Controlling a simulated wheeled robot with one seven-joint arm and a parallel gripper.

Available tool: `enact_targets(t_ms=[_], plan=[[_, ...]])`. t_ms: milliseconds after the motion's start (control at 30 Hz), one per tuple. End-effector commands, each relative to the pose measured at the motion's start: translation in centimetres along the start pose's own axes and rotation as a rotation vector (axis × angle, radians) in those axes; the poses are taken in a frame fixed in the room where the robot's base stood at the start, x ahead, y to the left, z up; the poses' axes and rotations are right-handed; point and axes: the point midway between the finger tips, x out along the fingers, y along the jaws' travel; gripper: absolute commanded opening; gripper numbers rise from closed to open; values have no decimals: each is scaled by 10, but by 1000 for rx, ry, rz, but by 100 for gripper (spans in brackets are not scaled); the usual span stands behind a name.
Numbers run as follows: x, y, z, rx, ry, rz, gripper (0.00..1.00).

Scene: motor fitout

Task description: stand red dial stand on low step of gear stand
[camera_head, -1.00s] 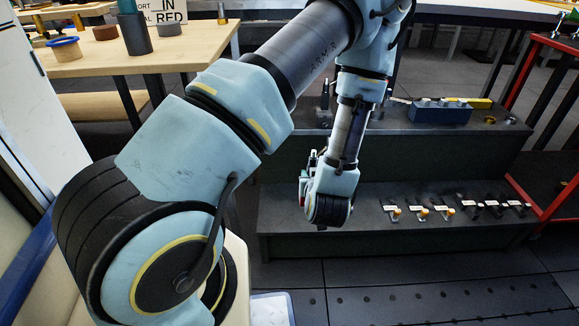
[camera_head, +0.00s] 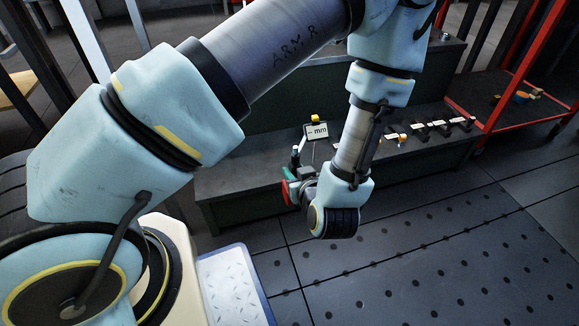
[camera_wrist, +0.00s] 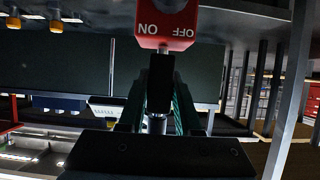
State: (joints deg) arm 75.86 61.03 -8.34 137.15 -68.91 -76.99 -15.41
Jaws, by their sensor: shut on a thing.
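My gripper (camera_head: 291,174) has teal fingers, which also show in the wrist view (camera_wrist: 158,108). They are shut around the dark post of the red dial stand. Its red block (camera_wrist: 167,28), marked ON and OFF upside down in the wrist view, shows as a red patch (camera_head: 285,192) in the head view. A small "mm" plate with a yellow top (camera_head: 317,130) shows above; I cannot tell if it belongs to the held stand. The dark gear stand's low step (camera_head: 235,178) lies behind my gripper. Contact between block and step cannot be told.
Small labelled pieces (camera_head: 440,130) stand in a row on the low step, right of my forearm. Some are hidden behind it. A red-framed rack (camera_head: 480,118) stands at the right. The step's left part looks bare. Dark perforated floor (camera_head: 400,260) lies in front.

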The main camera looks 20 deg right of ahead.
Motion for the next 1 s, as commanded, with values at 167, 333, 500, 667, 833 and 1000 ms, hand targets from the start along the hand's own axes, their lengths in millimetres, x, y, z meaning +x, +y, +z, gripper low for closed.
enact_targets(t_ms=[167, 333, 500, 667, 833, 1000], plan=[[0, 0, -2, -1, 4, 0, 0], [-1, 0, -3, -1, 4, 0, 0], [5, 0, -3, -3, 5, -2, 0], [17, 0, -4, -4, 5, -3, 0], [31, 0, -6, -4, 5, -2, 0], [44, 0, -8, -3, 5, -2, 0]])
